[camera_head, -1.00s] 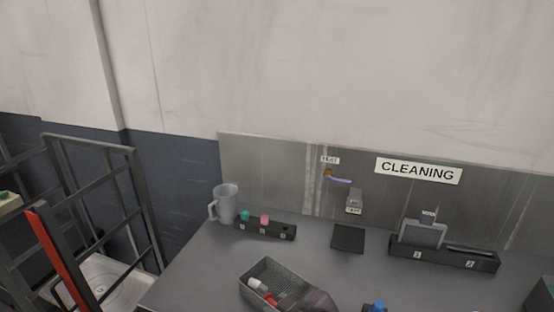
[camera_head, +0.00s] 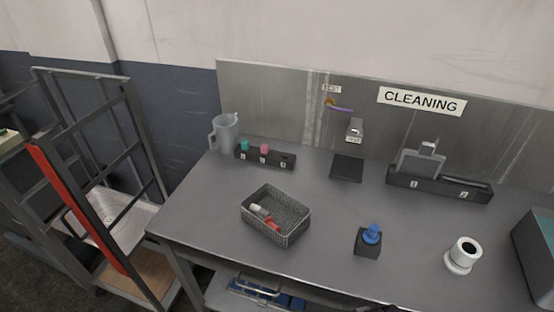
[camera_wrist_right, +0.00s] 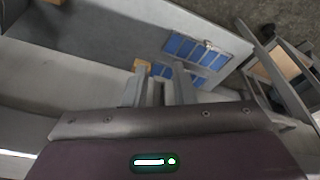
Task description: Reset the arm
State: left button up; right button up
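In the wrist view my right gripper (camera_wrist_right: 162,88) shows its two fingers apart, with no held object visible between them. It is away from the table top, with a grey surface and blue panels (camera_wrist_right: 195,52) beyond it. In the head view neither gripper shows; only a dark sliver at the bottom edge may be part of my arm. A wire basket (camera_head: 290,231) stands on the grey table (camera_head: 210,215) and holds a white and red item (camera_head: 265,217).
A black block with a blue top (camera_head: 368,246) and a white round container (camera_head: 462,254) stand front right. Behind are a clear jug (camera_head: 224,134), a small rack (camera_head: 264,157), a dark pad (camera_head: 346,169) and a numbered holder (camera_head: 440,187). A metal frame cart (camera_head: 100,190) stands left.

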jog(key=s+f, duration=0.4)
jog(key=f, duration=1.2)
jog(key=s+d+f+g+b, duration=0.1)
jog(key=s+d+f, duration=0.1)
jog(key=s+f, duration=0.7)
jog(key=s+d+f+g+b, duration=0.1)
jog(key=s+d+f, duration=0.1)
jog(key=s+f, duration=0.8)
jog(key=shift+s+f, duration=0.2)
jog(key=shift+f, duration=0.3)
